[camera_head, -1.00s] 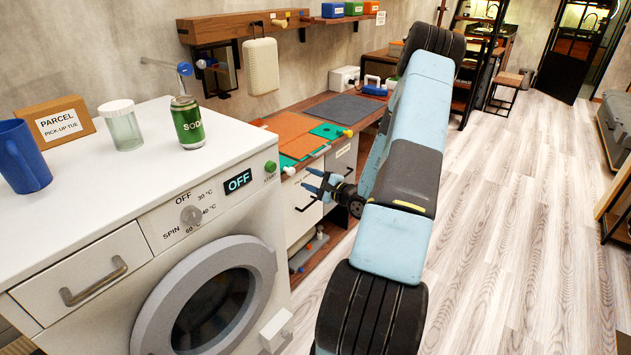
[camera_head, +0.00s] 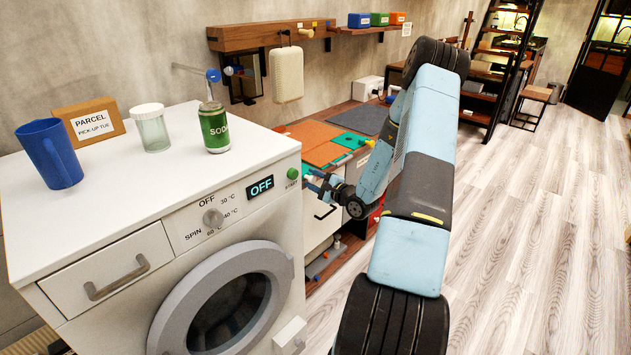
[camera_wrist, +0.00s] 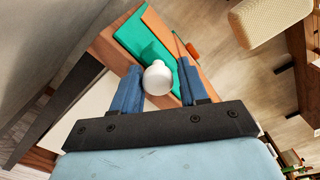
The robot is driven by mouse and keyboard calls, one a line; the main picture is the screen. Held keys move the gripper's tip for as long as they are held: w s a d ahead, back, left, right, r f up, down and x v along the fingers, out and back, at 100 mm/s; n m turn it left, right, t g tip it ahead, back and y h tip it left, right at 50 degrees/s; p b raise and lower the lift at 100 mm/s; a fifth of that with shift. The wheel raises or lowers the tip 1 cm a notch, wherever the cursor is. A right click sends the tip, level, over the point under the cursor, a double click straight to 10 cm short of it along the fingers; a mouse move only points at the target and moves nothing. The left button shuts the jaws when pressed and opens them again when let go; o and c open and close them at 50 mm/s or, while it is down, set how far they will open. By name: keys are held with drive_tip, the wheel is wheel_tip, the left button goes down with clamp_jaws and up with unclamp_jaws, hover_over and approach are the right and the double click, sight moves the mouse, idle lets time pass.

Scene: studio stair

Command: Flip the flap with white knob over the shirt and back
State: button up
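The white knob (camera_wrist: 157,78) shows in the wrist view between the two blue fingers of my gripper (camera_wrist: 159,84). The fingers are apart, with small gaps seeming to show beside the knob. The teal flap (camera_wrist: 135,38) lies flat behind the knob. In the head view, my gripper (camera_head: 312,183) is low at the near edge of the folding surface, beside the washing machine. The orange shirt (camera_head: 327,153) lies flat there, with a teal panel (camera_head: 349,140) to its right. The white knob is not clear in the head view.
The washing machine (camera_head: 240,208) stands close on the left, carrying a blue mug (camera_head: 50,155), a parcel box (camera_head: 90,122), a jar (camera_head: 151,128) and a soda can (camera_head: 214,128). The wooden floor (camera_head: 520,210) to the right is clear.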

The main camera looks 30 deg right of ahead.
drive_tip(key=c, duration=0.6)
drive_tip(key=shift+d+r+m, duration=0.15)
drive_tip(key=shift+r+m, duration=0.85)
drive_tip(key=shift+m, duration=0.5)
drive_tip(key=shift+w+d+r+m, duration=0.1)
drive_tip(key=shift+d+r+m, duration=0.1)
drive_tip(key=shift+r+m, duration=0.45)
drive_tip(key=shift+w+d+r+m, duration=0.15)
drive_tip(key=shift+r+m, duration=0.1)
drive_tip(key=shift+m, duration=0.7)
drive_tip(key=shift+s, duration=0.1)
drive_tip(key=shift+w+d+r+m, duration=0.1)
drive_tip(key=shift+d+r+m, duration=0.15)
drive_tip(key=shift+r+m, duration=0.35)
drive_tip(key=shift+w+d+r+m, duration=0.1)
drive_tip(key=shift+d+r+m, duration=0.15)
drive_tip(key=shift+m, duration=0.65)
